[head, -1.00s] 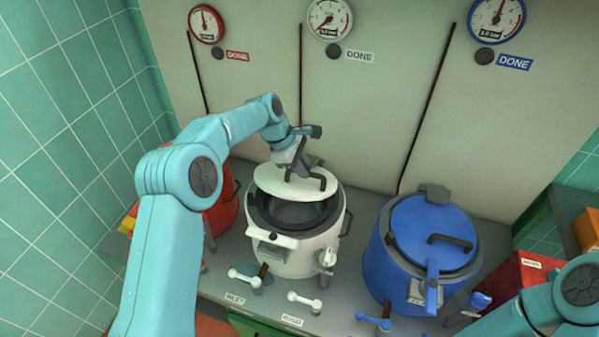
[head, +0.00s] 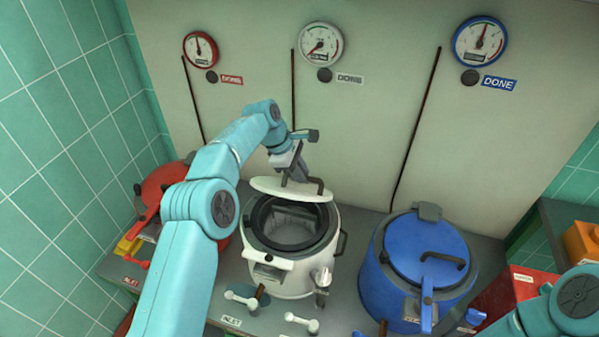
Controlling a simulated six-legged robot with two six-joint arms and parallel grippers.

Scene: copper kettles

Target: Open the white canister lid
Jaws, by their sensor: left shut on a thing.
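The white canister (head: 292,275) stands on the grey counter between a red and a blue one. Its white lid (head: 284,190) is raised and tilted at the back of the rim, and the dark, hollow inside shows. My left gripper (head: 302,183) is shut on the lid's dark handle (head: 319,186), above the back of the canister. The fingers partly hide the handle. My right arm shows only in part at the lower right corner, and its gripper is not in view.
The blue canister (head: 418,270) stands close on the right with its lid down. The red canister (head: 165,190) is at the left, partly behind my left arm. Small white valve handles (head: 301,322) stick up along the counter front. A wall with gauges (head: 320,43) rises behind.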

